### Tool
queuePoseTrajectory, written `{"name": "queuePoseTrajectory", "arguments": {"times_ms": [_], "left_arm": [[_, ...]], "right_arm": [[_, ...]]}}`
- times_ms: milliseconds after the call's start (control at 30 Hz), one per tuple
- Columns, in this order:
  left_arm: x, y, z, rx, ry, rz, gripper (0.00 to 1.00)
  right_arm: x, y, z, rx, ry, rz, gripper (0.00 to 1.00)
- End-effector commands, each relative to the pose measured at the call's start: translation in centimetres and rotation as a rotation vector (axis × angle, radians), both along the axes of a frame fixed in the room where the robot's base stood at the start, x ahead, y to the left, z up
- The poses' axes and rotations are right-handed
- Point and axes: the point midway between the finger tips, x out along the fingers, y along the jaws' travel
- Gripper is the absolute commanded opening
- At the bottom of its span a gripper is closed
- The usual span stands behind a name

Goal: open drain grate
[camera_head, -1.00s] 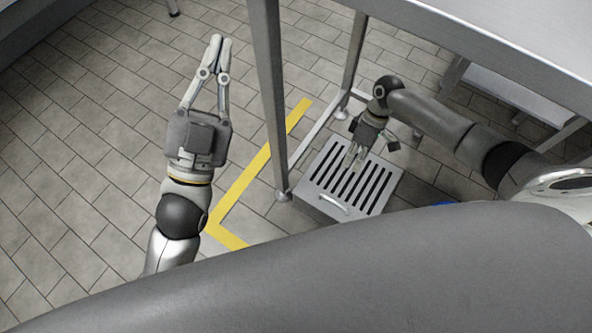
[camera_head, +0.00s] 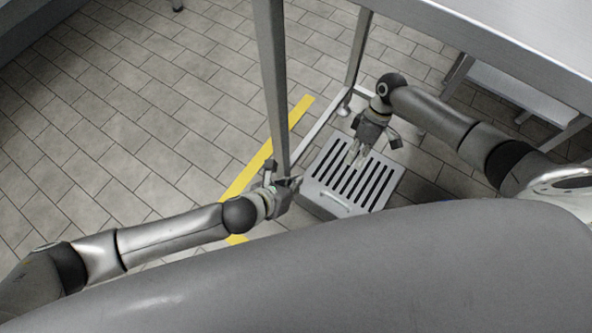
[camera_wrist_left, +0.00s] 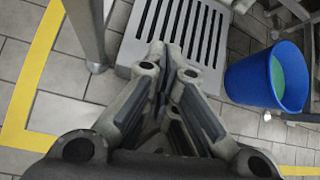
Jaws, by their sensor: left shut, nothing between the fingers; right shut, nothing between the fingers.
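The drain grate (camera_head: 350,172) is a grey slotted metal panel under the steel table, with a handle (camera_head: 334,200) along its near edge. It lies flat and closed. My left gripper (camera_head: 297,183) is shut and empty at the grate's left side, close to the table leg. In the left wrist view the grate (camera_wrist_left: 136,38) is just beyond the shut fingertips (camera_wrist_left: 166,50), which cover part of its near edge; I cannot tell whether they touch it. My right gripper (camera_head: 356,158) is shut and empty, fingertips pointing down over the grate's far part.
A steel table leg (camera_head: 272,80) stands just left of the grate, with a low rail (camera_head: 318,128) behind. The steel tabletop (camera_head: 480,45) overhangs at the right. A blue bucket (camera_wrist_left: 262,80) stands right of the grate. Yellow floor tape (camera_head: 245,177) runs at the left, with open floor beyond.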

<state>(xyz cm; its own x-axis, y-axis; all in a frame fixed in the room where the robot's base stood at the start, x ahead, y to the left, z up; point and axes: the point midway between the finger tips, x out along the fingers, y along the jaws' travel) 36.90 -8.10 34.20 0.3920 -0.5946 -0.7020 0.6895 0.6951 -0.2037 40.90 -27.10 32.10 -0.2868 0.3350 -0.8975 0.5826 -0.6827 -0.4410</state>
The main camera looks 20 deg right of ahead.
Motion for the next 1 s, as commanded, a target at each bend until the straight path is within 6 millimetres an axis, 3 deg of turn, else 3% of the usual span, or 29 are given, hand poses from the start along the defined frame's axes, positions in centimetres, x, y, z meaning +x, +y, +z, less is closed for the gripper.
{"name": "queuePoseTrajectory", "arguments": {"times_ms": [100,267,1000], "left_arm": [[0.9,2.6,-2.0,0.135,-0.067,-0.059,0.00],[1.3,3.8,-3.2,0.201,-0.098,-0.091,0.00],[4.8,-0.6,-9.8,0.197,-0.096,-0.091,0.00]], "right_arm": [[0.0,0.0,0.0,0.000,0.000,0.000,0.00],[0.0,0.0,0.0,0.000,0.000,0.000,0.00],[0.0,0.0,0.0,0.000,0.000,0.000,0.00]]}}
